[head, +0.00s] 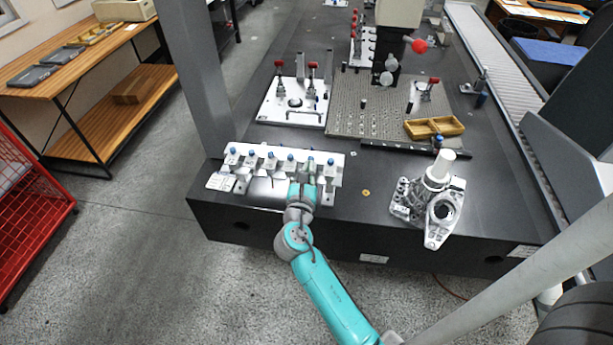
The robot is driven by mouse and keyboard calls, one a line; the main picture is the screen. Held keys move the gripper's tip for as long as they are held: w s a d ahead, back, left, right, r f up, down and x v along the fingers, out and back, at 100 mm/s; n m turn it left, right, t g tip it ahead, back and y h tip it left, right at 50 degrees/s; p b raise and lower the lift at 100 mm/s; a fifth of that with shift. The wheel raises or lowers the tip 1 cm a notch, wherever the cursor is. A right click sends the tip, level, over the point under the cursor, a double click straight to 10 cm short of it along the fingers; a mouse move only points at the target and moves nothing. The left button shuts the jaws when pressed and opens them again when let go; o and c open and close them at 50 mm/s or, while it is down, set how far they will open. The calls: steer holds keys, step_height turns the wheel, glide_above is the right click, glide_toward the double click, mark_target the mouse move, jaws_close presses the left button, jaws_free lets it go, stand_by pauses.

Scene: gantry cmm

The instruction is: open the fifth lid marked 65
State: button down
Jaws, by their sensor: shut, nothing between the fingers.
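A white rack (342,158) stands at the front left edge of the dark granite table and carries a row of several small blue-topped pieces. The fifth piece from the left (311,159) is partly hidden by the end of my arm. The number 65 is too small to read, and I cannot tell whether any lid is raised. My gripper (310,172) is at the front of the rack by this fifth piece, shut and empty. Whether it touches the piece cannot be told from this view.
A grey metal casting (443,213) stands right of my arm. Behind are a white fixture plate (293,100) with red-handled clamps, a perforated plate (375,95) and a yellow tray (434,127). A grey column (195,75) rises left of the rack. The tabletop between rack and casting is mostly clear.

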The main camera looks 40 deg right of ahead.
mark_target(310, 157)
stand_by(0.3)
steer(key=x, duration=0.4)
steer(key=shift+w+d, duration=0.15)
steer(key=shift+w, duration=0.05)
